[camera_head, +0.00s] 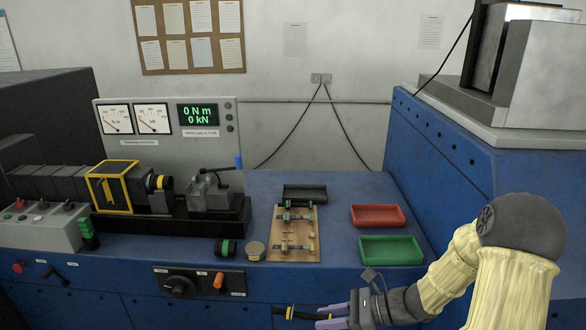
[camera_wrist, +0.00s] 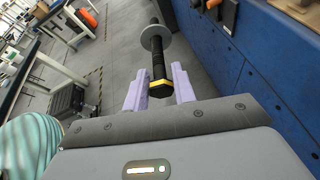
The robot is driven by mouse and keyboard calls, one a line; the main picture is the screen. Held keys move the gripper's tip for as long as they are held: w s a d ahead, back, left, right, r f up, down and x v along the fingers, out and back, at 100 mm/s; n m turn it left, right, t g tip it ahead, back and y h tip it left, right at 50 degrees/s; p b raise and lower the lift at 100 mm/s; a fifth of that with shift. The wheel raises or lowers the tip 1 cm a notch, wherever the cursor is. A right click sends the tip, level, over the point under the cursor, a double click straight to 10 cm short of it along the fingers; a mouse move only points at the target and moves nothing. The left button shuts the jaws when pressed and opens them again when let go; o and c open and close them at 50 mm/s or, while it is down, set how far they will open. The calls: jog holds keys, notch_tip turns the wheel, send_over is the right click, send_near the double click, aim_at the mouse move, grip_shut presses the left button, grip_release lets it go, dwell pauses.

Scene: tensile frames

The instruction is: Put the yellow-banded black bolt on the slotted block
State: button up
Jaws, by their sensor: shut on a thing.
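My gripper (camera_head: 330,316) has lavender fingers and is low in front of the blue bench, beside its front face. It is shut on the black bolt (camera_wrist: 158,58), whose yellow band (camera_wrist: 161,82) is near the fingers. A grey disc (camera_wrist: 156,38) sits around the bolt's shank further out. In the head view the bolt (camera_head: 292,314) points left from the fingers, roughly level. A wooden board (camera_head: 283,253) on the bench carries small fixtures with green and yellow bands. I cannot tell for sure which thing is the slotted block.
The testing machine (camera_head: 128,224) fills the bench's left. Open floor (camera_wrist: 115,50) shows beyond my gripper.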

jog(key=w+d+f+m+t+h+p, duration=0.2)
jog(key=d+f+m+t+p, duration=0.3)
jog(key=f, duration=0.7)
jog(key=shift+w+d+t, duration=0.4)
jog(key=shift+d+t, duration=0.2)
jog(key=shift+d, duration=0.4)
